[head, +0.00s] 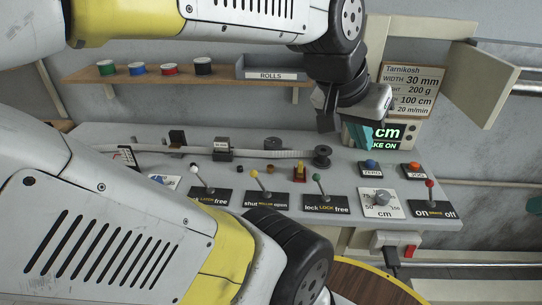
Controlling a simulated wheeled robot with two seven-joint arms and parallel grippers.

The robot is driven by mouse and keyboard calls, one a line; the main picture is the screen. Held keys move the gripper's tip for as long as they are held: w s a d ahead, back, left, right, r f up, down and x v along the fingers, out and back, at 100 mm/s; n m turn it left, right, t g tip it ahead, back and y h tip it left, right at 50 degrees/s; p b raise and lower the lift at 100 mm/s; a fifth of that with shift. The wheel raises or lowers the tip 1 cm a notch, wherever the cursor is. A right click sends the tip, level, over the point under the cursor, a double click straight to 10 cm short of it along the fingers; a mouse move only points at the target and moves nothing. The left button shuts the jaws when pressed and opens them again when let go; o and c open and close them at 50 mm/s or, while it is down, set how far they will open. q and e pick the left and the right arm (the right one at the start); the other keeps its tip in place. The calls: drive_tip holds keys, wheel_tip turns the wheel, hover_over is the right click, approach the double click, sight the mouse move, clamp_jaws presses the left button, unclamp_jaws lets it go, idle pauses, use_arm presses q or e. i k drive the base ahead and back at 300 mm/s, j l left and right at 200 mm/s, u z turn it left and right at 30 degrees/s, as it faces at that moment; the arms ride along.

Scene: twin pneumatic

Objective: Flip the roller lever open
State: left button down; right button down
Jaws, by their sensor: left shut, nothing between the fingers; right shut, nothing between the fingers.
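The roller lever has a yellow knob (255,174) on a thin stem. It stands on a black plate (266,202) marked "shut ROLLER open" and leans to the left, toward the "shut" side. My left gripper (342,128) hangs above the back of the console, to the right of the roller lever and higher, in front of the display. It is shut and empty, and apart from the lever. My other arm fills the lower left; its gripper is out of view.
The console (140,140) also holds a white-knobbed lever (194,166), a green-knobbed lock lever (317,178), a dial (381,198) and a red-knobbed lever (430,184). A tape runs across it to a dark roller (322,156). A shelf (130,74) hangs behind.

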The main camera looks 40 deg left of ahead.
sight(253, 174)
drive_tip(key=u, duration=0.4)
drive_tip(key=j+u, duration=0.1)
drive_tip(key=u, duration=0.3)
drive_tip(key=j+u, duration=0.1)
drive_tip(key=u, duration=0.25)
drive_tip(key=j+u, duration=0.1)
drive_tip(key=u, duration=0.3)
drive_tip(key=k, duration=0.05)
